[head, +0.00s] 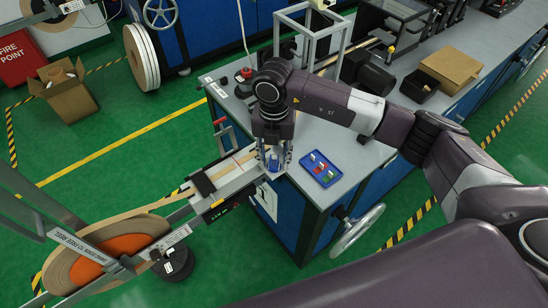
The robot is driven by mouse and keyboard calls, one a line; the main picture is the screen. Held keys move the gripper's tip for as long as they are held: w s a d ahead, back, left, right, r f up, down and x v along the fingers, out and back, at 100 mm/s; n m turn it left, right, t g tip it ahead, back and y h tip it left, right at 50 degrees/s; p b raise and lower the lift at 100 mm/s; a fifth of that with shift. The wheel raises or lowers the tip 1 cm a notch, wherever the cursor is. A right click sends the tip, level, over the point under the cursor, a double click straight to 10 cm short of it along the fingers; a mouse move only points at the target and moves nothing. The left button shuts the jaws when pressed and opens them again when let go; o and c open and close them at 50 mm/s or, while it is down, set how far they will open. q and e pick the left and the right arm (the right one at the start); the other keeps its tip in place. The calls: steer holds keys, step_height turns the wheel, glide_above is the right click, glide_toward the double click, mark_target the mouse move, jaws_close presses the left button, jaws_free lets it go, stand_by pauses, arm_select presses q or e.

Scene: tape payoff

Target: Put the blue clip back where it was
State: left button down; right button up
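My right gripper (274,166) points down over the right end of the tape guide, at the near left corner of the workbench. Its two fingers stand apart, one on each side of a small blue clip (273,163). The clip looks narrower than the gap, though contact is hard to judge at this size. A blue tray (332,181) lies on the bench just right of the gripper. My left gripper is not in view.
A tape reel (68,272) with an orange centre stands at lower left, its tape running along the guide (232,181) to the bench. A black bin (420,86) and a cardboard box (449,67) stand farther back. The bench (340,142) is bare around the tray.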

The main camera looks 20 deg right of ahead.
mark_target(274, 158)
step_height(274, 158, up, 12)
steer(key=b, duration=0.3)
steer(key=shift+b, duration=0.35)
